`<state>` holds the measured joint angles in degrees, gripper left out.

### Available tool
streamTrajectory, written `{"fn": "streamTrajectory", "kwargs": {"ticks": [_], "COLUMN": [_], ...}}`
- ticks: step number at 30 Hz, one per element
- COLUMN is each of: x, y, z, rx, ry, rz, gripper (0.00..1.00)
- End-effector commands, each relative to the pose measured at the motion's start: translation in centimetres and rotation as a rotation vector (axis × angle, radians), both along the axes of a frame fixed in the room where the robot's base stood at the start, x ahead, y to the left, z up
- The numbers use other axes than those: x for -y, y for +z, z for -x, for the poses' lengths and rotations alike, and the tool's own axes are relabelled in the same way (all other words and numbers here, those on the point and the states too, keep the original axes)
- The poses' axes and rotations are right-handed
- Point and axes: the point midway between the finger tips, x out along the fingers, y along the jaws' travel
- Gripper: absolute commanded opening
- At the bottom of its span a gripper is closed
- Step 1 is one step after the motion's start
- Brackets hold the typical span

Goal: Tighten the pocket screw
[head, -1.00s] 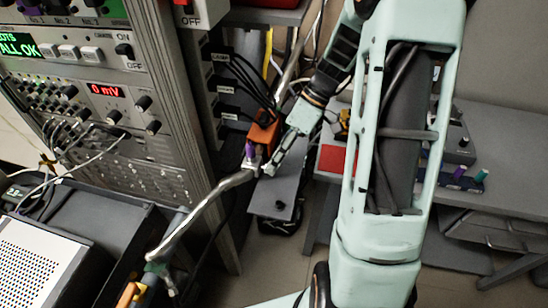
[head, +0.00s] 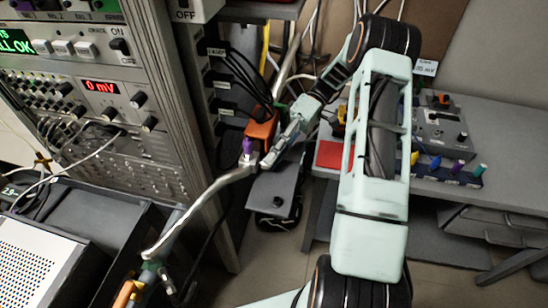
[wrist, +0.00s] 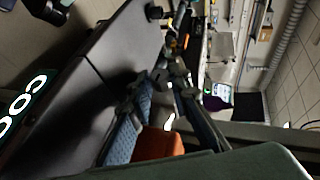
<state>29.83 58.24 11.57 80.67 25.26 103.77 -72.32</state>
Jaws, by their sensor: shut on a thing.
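In the head view my gripper (head: 266,161) is at the upper end of a bent silver pipe (head: 205,196), by the rack's right side. A purple piece (head: 248,145) stands just left of the fingertips, and an orange block (head: 262,132) is just behind them. In the wrist view my fingers (wrist: 170,74) come together around something small and dark that I cannot identify. An orange patch (wrist: 160,143) shows between the fingers there. I cannot make out the pocket screw itself.
The instrument rack (head: 120,110) with cables stands left of my gripper. A grey plate (head: 276,195) lies below it. On the right, a grey bench (head: 452,205) carries a row of coloured handles (head: 450,168) and a grey box (head: 440,125). A dark tray (head: 110,225) is at lower left.

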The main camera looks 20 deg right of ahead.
Motion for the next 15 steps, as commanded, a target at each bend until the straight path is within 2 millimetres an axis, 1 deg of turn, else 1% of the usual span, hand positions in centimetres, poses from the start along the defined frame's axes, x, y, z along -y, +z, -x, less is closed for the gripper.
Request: {"fn": "streamTrajectory", "kwargs": {"ticks": [15], "x": [-0.12], "y": [-0.05], "z": [-0.11], "rx": [-0.030], "ry": [-0.001], "rz": [-0.020], "gripper": [0.00]}}
